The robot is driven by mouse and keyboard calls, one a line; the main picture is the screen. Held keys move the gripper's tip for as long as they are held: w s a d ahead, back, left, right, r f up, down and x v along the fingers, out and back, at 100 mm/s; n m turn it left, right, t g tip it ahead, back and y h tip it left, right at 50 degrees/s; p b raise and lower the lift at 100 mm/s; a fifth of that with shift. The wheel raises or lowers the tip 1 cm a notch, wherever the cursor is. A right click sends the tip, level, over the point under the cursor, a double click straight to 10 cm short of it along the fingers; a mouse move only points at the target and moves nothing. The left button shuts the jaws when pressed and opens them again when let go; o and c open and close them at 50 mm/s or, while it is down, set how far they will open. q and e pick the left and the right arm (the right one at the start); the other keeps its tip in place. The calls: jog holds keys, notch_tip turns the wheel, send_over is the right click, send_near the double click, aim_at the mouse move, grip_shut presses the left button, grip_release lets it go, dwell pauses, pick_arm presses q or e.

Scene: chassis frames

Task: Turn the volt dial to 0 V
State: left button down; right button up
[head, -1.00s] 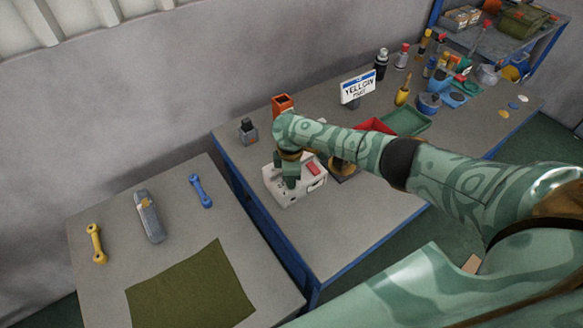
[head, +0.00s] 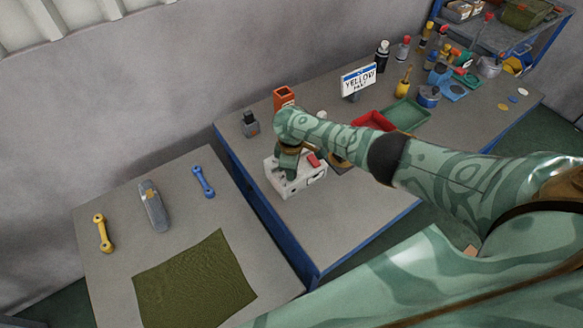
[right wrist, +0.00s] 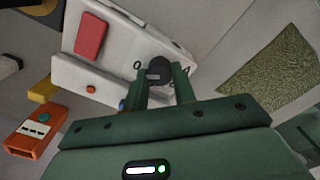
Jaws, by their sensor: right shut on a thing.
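A white box (head: 297,184), the meter with the volt dial, stands near the left end of the long bench. My right gripper (head: 288,172) reaches down onto its top and hides the dial in the head view. In the right wrist view the dark round dial (right wrist: 159,70) sits on the white face, between the two fingertips of my right gripper (right wrist: 163,78), which is shut on it. Marks reading 0 and 4 show beside the dial. The pointer's exact setting cannot be read. My left gripper is not in view.
The box carries a red block (right wrist: 90,36). An orange container (head: 284,97) and a small dark bottle (head: 251,125) stand behind it. A red tray (head: 372,120) and a green tray (head: 405,113) lie to the right. The near table (head: 110,205) holds tools and a green mat (head: 196,281).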

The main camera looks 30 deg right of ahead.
jog(key=o, duration=1)
notch_tip(320, 180, up, 16)
jog(key=p, duration=0.6)
jog(key=shift+r+p, duration=0.15)
jog(key=shift+p, duration=0.25)
